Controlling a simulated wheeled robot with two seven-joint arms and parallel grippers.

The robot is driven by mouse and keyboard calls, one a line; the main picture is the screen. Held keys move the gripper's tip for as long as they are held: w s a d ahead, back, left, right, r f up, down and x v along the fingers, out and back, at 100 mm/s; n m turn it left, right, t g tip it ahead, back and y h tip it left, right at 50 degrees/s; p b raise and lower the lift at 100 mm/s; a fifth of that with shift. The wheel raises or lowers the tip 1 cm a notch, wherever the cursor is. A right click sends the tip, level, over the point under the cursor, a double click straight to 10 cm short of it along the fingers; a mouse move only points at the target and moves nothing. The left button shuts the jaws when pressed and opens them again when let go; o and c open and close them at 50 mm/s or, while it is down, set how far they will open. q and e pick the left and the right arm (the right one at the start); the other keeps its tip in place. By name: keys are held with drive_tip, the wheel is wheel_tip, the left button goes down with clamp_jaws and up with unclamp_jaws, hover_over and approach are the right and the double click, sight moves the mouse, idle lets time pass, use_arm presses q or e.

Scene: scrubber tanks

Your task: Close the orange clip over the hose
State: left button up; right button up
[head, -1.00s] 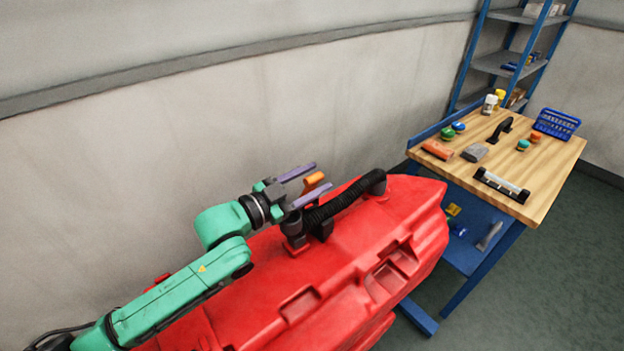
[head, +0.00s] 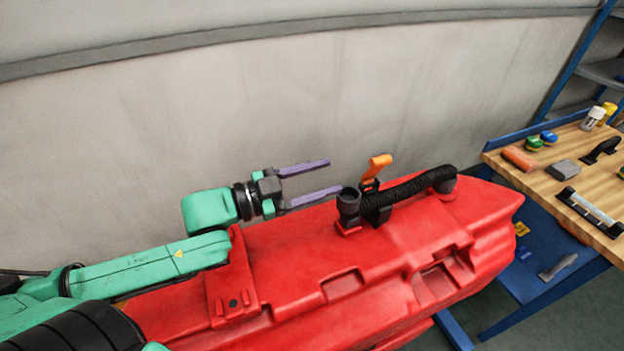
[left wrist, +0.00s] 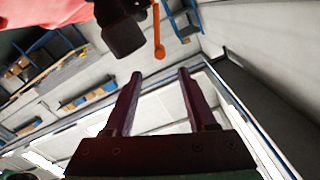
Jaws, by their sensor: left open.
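The orange clip (head: 378,165) stands raised above the black ribbed hose (head: 408,190), near the hose's left end. The hose lies on top of the red tank (head: 290,255), between a dark round port (head: 348,202) and a dark elbow at the right. The clip stands open, its lever up and tilted to the right. My left gripper (head: 334,176) is open and empty, to the left of the clip and apart from it. In the left wrist view the orange clip (left wrist: 158,35) hangs beyond the open fingers (left wrist: 160,78), beside a dark round part. My right gripper is not seen.
A wooden workbench (head: 530,185) with several tools stands at the right, with a blue frame. A blue shelf rack (head: 578,62) stands behind it. A pale wall runs behind the tank, with free room between the wall and the clip.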

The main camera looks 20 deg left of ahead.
use_arm(q)
drive_tip(key=shift+v, duration=0.9)
